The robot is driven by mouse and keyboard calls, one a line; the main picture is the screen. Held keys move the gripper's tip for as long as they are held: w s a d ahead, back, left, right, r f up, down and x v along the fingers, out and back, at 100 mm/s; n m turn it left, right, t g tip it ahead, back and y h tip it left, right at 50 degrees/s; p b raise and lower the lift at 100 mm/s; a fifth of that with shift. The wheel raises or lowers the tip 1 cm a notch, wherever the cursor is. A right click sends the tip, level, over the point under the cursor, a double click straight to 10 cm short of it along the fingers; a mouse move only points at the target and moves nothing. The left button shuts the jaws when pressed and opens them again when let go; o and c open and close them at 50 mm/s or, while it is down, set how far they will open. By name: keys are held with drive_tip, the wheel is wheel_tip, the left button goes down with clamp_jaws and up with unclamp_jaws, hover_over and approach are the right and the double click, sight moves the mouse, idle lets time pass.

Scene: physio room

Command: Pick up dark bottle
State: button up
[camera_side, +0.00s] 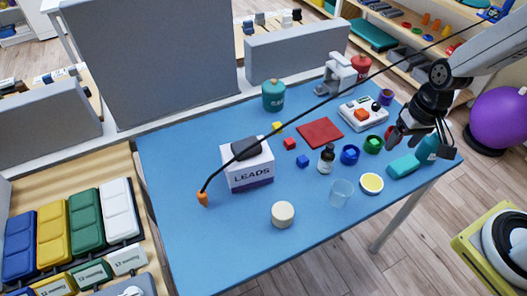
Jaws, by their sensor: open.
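The dark bottle (327,158) stands upright on the blue table (190,235), right of the middle. It is small, with a black top and a pale label low on its body. My gripper (402,140) is at the right side of the table, to the right of the bottle and apart from it. Its jaws are open, and I see nothing held between them. The fingertips are small and dark in this view, and they partly cover a red item behind them.
Near the bottle are a clear cup (341,193), a blue cup (349,154), a green cup (373,144) and a yellow-topped dish (371,184). A white LEADS box (247,170) stands left; a thin black cable crosses above the table. The table's front left is clear.

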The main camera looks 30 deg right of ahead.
drive_tip(key=w+a+f+m+g+y, duration=0.35)
drive_tip(key=f+m+y, duration=0.3)
drive_tip(key=m, duration=0.25)
drive_tip(key=m+t+y, duration=0.6)
drive_tip(key=m, duration=0.3)
approach(333, 146)
drive_tip(key=x, duration=0.5)
drive_tip(key=shift+g, duration=0.25)
drive_tip(key=shift+x, duration=3.8)
drive_tip(key=shift+w+d+f, duration=0.15)
drive_tip(key=shift+w, duration=0.05)
clamp_jaws()
